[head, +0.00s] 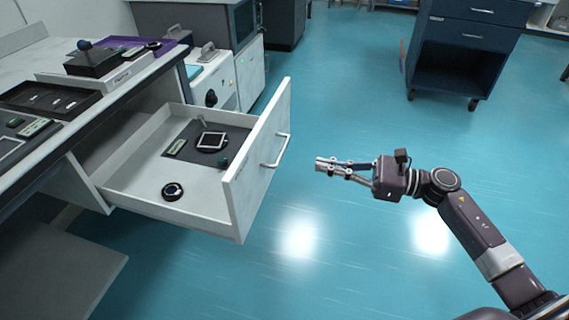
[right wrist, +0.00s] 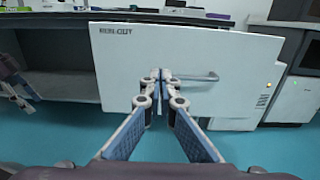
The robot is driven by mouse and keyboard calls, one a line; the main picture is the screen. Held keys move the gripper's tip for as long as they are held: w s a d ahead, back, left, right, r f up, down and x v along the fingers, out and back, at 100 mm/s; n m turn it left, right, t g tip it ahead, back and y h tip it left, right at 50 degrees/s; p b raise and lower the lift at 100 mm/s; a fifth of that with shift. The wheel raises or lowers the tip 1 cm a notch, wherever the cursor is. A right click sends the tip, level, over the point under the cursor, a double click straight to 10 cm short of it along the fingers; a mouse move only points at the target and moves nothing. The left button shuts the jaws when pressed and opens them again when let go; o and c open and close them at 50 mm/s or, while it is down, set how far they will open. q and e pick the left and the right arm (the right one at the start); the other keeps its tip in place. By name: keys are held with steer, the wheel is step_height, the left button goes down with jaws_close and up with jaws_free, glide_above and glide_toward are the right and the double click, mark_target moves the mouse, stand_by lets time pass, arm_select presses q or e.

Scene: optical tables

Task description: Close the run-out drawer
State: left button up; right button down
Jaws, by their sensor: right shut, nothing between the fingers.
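The white run-out drawer (head: 150,188) is pulled far out from under the bench in the head view. Its front panel (head: 258,160) has a metal bar handle (head: 277,151). Inside lie a dark mat, a framed square piece, a small green-labelled item and a round dark object. My right gripper (head: 319,164) is shut and empty, to the right of the handle and apart from it. In the right wrist view, the closed fingertips (right wrist: 165,74) point at the drawer front (right wrist: 215,60), overlapping the left end of the handle (right wrist: 200,77).
The bench top (head: 112,92) holds trays, a joystick box (head: 92,60) and small parts. A white machine (head: 215,82) stands behind the drawer. A dark blue wheeled cabinet (head: 465,55) is at the back right. The teal floor (head: 345,95) around my right arm is clear.

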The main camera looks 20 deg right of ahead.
mark_target(260, 153)
steer(key=x, duration=1.3)
steer(key=shift+w+a+r, duration=0.1)
steer(key=shift+w+a, duration=0.1)
steer(key=shift+w+a, duration=0.1)
